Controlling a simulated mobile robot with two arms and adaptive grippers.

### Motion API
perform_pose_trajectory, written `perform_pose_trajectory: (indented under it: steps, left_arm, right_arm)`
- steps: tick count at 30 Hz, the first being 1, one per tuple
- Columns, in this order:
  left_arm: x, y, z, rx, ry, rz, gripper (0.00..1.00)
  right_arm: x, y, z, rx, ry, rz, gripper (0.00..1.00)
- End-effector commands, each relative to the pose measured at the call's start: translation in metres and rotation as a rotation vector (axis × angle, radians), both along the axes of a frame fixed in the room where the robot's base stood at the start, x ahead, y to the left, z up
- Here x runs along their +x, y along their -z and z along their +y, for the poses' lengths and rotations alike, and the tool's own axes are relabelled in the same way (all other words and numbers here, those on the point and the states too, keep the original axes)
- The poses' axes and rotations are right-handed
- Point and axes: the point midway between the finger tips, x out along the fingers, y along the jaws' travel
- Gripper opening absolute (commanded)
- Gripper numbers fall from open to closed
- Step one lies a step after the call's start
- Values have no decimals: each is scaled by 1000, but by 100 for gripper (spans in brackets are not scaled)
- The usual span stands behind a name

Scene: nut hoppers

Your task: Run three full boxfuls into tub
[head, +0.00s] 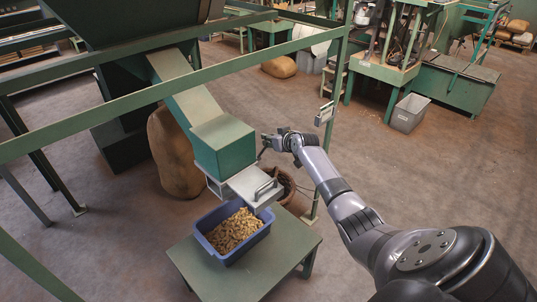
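A blue tub (212,248) sits on a low green table, with a heap of tan nuts (234,230) in it. Above it hangs the green metering box (222,148) at the lower end of a sloping chute (186,90). A pale metal slide plate (246,181) with a dark bar handle (266,188) sticks out under the box, over the tub's far edge. My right gripper (265,148) is beside the box's right side, above the handle. It is small and dark here, so its fingers and anything between them are unclear. My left gripper is not in view.
The green table (256,275) has bare room around the tub. A green rail (150,96) crosses in front of the chute, joining a post (332,130). A brown sack (175,155) stands left of the box, and a round basket (287,187) stands behind the slide plate.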

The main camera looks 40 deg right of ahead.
Motion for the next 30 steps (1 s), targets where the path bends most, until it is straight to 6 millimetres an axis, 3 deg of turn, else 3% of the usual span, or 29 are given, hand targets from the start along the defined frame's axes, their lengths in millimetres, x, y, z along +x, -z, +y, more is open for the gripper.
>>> perform_pose_trajectory:
  steps: [1, 6, 12, 30]
  left_arm:
    - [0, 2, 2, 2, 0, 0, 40]
    - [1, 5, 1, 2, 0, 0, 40]
    - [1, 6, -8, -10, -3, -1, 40]
    - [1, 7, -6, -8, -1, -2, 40]
  right_arm:
    - [10, -12, 0, -3, -4, 10, 0]
    - [22, -17, -2, -8, -3, 120, 0]
    - [31, -20, -2, -6, -4, 113, 0]
    - [36, -21, -1, -7, -5, 111, 0]
